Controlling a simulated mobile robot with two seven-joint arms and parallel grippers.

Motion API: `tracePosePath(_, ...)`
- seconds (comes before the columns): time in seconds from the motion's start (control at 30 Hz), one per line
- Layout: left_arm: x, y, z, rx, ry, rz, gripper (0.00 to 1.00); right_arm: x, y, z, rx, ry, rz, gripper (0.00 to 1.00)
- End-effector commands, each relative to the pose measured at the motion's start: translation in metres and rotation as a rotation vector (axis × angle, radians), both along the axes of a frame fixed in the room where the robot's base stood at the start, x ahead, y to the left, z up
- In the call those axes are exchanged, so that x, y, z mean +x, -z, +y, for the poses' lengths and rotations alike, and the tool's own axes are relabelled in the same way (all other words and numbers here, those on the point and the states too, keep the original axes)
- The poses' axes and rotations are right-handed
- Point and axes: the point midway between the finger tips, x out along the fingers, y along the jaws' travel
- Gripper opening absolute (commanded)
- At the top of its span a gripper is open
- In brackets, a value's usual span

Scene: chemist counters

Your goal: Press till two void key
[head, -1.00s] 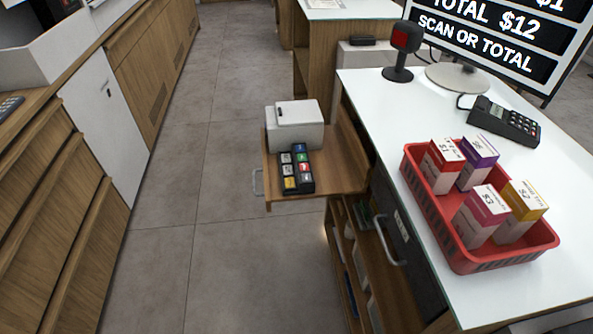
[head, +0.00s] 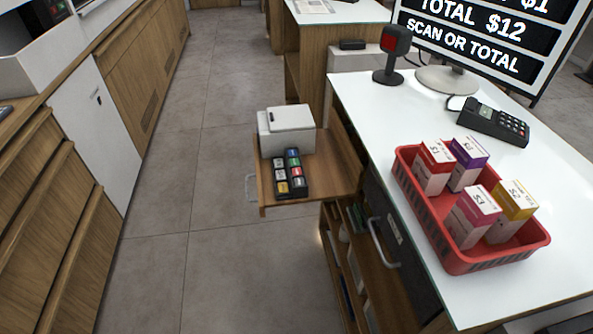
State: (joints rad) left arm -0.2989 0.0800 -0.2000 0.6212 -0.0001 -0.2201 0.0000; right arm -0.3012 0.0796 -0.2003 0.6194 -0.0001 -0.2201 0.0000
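The till's keypad (head: 290,174) is a small black block with coloured keys in two columns. It lies on a pulled-out wooden shelf (head: 325,185) at the side of the white counter, in front of a white printer-like box (head: 288,131). The keys show white, blue, green, red and yellow tops; their labels are too small to read, so I cannot tell which is the void key. A large screen (head: 480,38) reads "TOTAL $12" and "SCAN OR TOTAL". Neither of my grippers shows in the head view.
A red basket (head: 466,262) with several medicine boxes stands on the white counter (head: 365,97). A scanner (head: 393,52) and a card terminal (head: 493,122) stand behind it. Wooden drawers (head: 60,240) line the left. The floor (head: 225,260) between is clear.

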Motion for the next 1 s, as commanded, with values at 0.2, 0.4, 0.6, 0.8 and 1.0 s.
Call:
tracePosePath(0.2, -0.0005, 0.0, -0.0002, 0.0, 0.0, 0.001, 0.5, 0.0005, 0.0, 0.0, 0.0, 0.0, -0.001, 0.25)
tracePosePath(0.4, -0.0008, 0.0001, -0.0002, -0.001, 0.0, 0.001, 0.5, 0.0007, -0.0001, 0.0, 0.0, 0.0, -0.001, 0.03)
tracePosePath(0.6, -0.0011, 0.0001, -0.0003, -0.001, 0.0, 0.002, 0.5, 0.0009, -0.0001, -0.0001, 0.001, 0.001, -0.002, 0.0)
tracePosePath(0.8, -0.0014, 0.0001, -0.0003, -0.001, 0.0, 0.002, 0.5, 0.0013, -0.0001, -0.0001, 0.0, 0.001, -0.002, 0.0)
tracePosePath(1.0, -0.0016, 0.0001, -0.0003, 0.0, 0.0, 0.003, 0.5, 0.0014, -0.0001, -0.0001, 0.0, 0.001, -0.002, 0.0)
